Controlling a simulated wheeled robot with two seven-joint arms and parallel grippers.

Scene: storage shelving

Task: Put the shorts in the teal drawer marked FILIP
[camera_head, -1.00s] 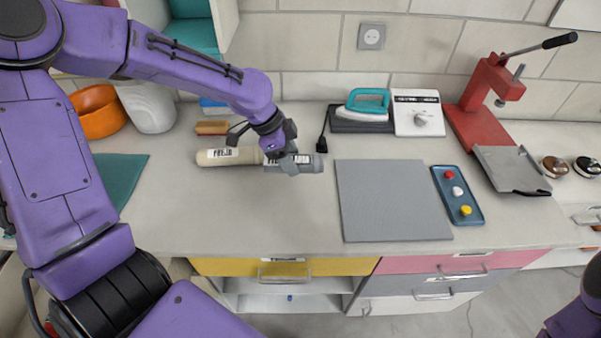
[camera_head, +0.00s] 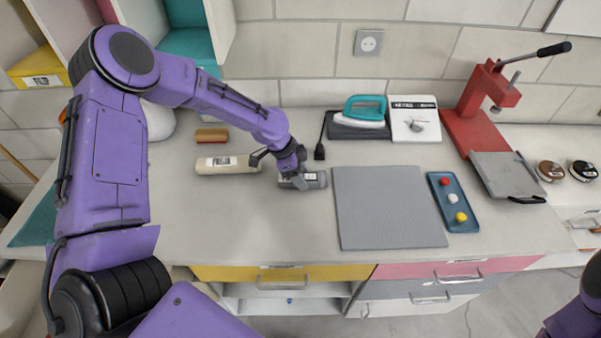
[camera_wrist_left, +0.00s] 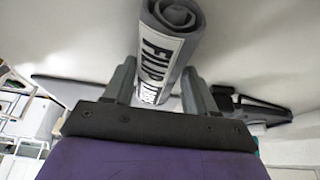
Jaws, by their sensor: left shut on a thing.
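The shorts (camera_head: 313,181) are a grey roll with a white label. In the left wrist view the roll (camera_wrist_left: 185,35) stands between my fingers, and its label reads FILIP; the smaller print is unclear. My left gripper (camera_head: 299,178) is shut on the roll, at or just above the worktop, left of the grey mat; I cannot tell if it touches the surface. A teal compartment or drawer (camera_head: 188,48) shows in the shelving at the upper left, partly behind my left arm; I see no readable name on it. My right gripper is out of view.
An iron (camera_head: 364,110), a scale (camera_head: 414,120), a grey mat (camera_head: 390,207), a blue tray (camera_head: 453,202) and a red press (camera_head: 480,120) stand right. The front-left worktop is clear.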

